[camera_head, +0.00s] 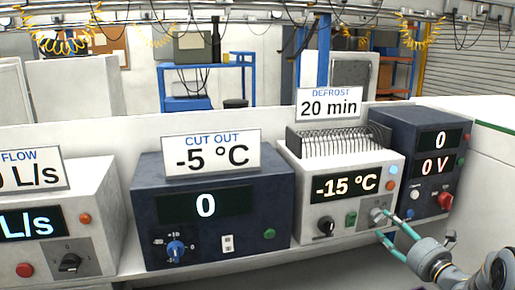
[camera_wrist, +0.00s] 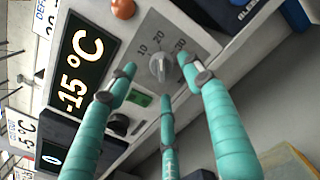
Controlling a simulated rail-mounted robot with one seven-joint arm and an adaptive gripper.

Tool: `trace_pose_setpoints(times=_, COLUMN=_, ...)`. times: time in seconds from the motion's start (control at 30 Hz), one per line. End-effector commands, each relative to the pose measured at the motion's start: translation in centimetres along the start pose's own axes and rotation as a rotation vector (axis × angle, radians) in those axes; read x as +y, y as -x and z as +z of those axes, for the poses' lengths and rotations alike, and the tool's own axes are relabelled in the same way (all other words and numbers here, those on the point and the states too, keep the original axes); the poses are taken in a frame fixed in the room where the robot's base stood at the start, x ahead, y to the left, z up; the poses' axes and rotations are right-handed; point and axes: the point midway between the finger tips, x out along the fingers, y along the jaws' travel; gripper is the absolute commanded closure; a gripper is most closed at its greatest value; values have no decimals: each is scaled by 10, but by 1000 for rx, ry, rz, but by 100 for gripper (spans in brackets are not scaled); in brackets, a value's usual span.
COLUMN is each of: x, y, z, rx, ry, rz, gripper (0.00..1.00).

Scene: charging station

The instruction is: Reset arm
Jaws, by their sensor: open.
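My gripper (camera_head: 389,227) has teal fingers and is open at the lower right of the white defrost unit (camera_head: 295,192). A grey timer knob (camera_head: 378,215) sits on that unit's front, close to the fingertips. In the wrist view the knob (camera_wrist: 160,67) lies between the spread fingertips of my gripper (camera_wrist: 158,72), beside the marks 10, 20 and 30. The knob's pointer seems to face near 20. I cannot tell whether any finger touches it. The unit's display (camera_head: 346,185) reads -15 °C, and the sign above (camera_head: 330,104) reads DEFROST 20 min.
A dark blue cut-out unit (camera_head: 275,186) reading 0 stands to the left. A dark voltage unit (camera_head: 398,127) with a red knob (camera_head: 445,201) stands close on the right. A white flow unit (camera_head: 88,195) is at far left. Open space lies in front of the units.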

Motion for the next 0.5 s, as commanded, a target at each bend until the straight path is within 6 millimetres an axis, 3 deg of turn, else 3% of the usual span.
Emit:
trace_pose_setpoints(times=0.2, x=-1, y=35, z=-2, rx=-2, ry=0, rz=-1, gripper=49)
trace_pose_setpoints(times=0.5, x=0, y=50, z=0, rx=0, ry=-2, rz=0, gripper=49)
